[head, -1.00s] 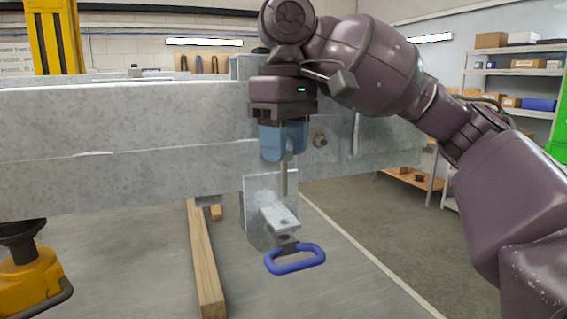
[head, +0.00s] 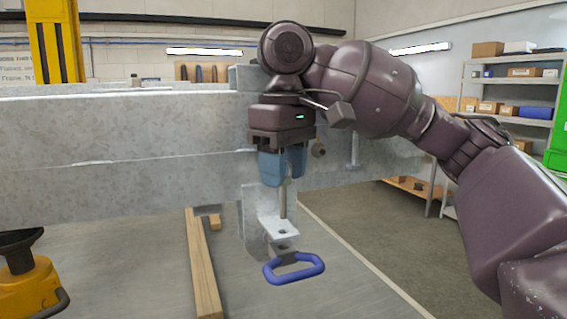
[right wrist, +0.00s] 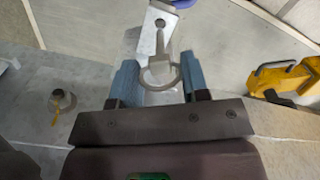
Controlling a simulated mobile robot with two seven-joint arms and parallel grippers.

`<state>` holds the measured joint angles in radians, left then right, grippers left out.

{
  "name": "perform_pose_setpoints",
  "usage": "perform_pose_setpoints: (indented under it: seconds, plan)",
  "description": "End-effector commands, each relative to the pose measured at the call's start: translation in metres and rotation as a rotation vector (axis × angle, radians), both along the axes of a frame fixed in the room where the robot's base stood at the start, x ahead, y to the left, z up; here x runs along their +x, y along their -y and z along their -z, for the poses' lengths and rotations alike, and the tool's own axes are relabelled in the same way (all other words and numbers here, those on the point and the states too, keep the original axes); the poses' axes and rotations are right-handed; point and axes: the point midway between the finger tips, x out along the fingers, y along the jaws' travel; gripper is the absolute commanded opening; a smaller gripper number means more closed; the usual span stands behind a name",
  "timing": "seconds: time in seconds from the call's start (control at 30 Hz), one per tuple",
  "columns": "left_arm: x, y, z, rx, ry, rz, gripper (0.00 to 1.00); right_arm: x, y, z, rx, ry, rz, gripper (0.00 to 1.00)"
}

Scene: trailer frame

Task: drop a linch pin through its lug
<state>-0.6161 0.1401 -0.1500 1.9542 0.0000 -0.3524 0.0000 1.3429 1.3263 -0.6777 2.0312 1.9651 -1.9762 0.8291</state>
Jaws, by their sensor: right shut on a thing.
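My right gripper (head: 282,168) points down in front of the grey beam, its blue fingers shut on the linch pin (head: 283,202). The pin hangs upright below the fingers; in the right wrist view its ring (right wrist: 159,73) sits between the fingertips (right wrist: 158,84). The lug (head: 268,228) is a grey bracket with a flat, holed plate below the pin. The pin's tip appears close to the hole, but I cannot tell whether it has entered. The lug plate also shows in the right wrist view (right wrist: 172,21). My left gripper is not in view.
A blue loop handle (head: 294,268) hangs just below the lug. The galvanized beam (head: 120,130) runs behind the gripper, with a bolt (head: 318,150) to its right. Timber (head: 203,265) lies on the floor. A yellow tool (head: 30,290) stands at lower left.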

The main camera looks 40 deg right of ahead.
Motion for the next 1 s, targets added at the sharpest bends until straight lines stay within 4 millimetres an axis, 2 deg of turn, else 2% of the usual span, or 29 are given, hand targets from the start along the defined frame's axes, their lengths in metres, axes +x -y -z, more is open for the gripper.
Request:
perform_pose_setpoints:
  seconds: [0.27,1.0]
  plan:
    - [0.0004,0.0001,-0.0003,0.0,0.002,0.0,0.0,-0.0001,0.0003,0.0141,0.0,0.0,0.0,0.17]
    - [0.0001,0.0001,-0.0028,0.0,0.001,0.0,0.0,-0.0002,0.0,0.0142,0.001,0.001,0.0,0.17]
